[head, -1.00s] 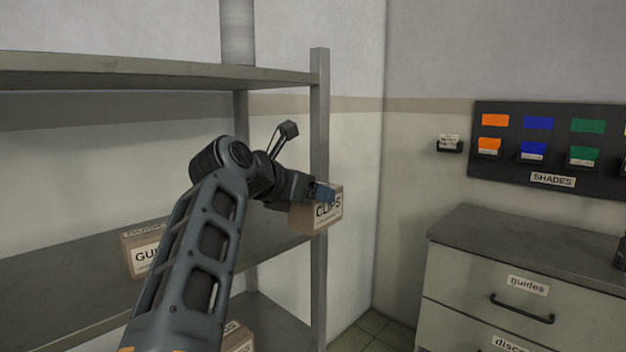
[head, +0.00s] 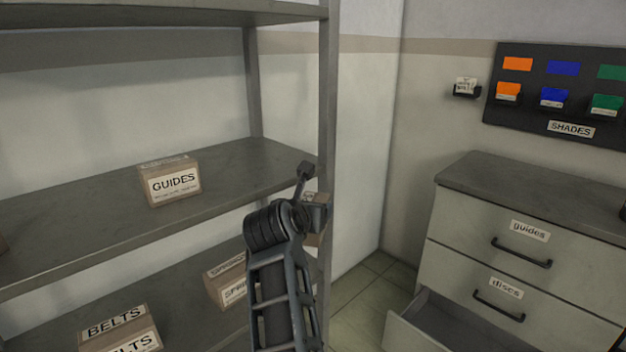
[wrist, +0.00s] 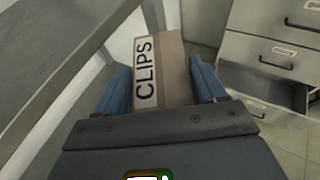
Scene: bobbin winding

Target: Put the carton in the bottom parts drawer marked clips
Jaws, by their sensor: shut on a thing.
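The carton (wrist: 158,68) is brown cardboard with a white label reading CLIPS. It is between the two blue fingers of my gripper (wrist: 163,78) in the wrist view, which is shut on it and holds it in the air. In the head view my arm hides most of the carton and the fingers. The bottom drawer (head: 408,334) is pulled open below the discs drawer; its inside shows dark and its front is cut off by the picture's edge, so I cannot read its label. It also shows open in the wrist view (wrist: 278,93), to the right of the carton.
The grey shelf unit (head: 325,110) stands at left, its post close behind my arm. It bears cartons marked guides (head: 172,186), belts (head: 118,325) and another partly hidden (head: 228,285). The cabinet (head: 500,180) has shut guides and discs drawers. Bare floor (head: 365,290) lies between.

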